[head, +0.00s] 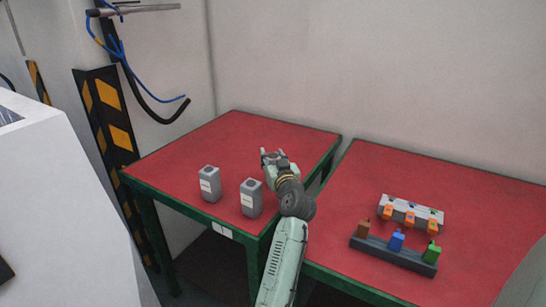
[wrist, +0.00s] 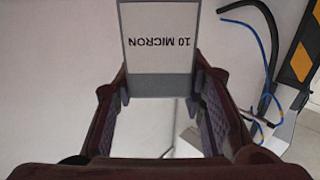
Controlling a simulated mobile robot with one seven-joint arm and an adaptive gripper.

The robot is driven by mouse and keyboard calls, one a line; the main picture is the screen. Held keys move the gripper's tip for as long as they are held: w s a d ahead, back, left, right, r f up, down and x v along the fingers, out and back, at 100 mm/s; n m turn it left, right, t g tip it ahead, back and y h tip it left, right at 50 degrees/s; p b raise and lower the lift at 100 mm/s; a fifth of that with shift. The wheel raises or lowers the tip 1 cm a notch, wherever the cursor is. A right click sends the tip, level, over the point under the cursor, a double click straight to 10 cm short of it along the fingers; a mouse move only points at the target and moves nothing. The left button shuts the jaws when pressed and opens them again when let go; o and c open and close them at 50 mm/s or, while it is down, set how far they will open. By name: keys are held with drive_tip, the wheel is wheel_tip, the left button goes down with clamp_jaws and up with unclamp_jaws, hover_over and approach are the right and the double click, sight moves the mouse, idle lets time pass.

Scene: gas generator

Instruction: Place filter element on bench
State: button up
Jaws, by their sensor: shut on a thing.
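My gripper (head: 272,158) is over the left red bench (head: 235,127), near its right edge. In the wrist view, my gripper (wrist: 159,97) is shut on a grey filter element (wrist: 158,50). Its white label reads "10 MICRON" upside down in that view, and its far end is cut off by the frame's top. In the head view the held element is hard to make out between the fingers. Two similar grey blocks with white labels, a left one (head: 210,184) and a right one (head: 251,198), stand upright on the left bench near its front edge.
A right red bench (head: 480,200) bears a grey block with orange parts (head: 410,212) and a dark rack (head: 393,255) with brown, blue and green pieces. A white cabinet (head: 60,190) stands at left. The back of the left bench is clear.

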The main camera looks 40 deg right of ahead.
drive_tip(key=shift+f, duration=0.2)
drive_tip(key=o, duration=1.2)
drive_tip(key=shift+r, duration=0.1)
drive_tip(key=shift+r, duration=0.2)
drive_tip(key=b+v, duration=0.3)
drive_tip(key=v, duration=0.9)
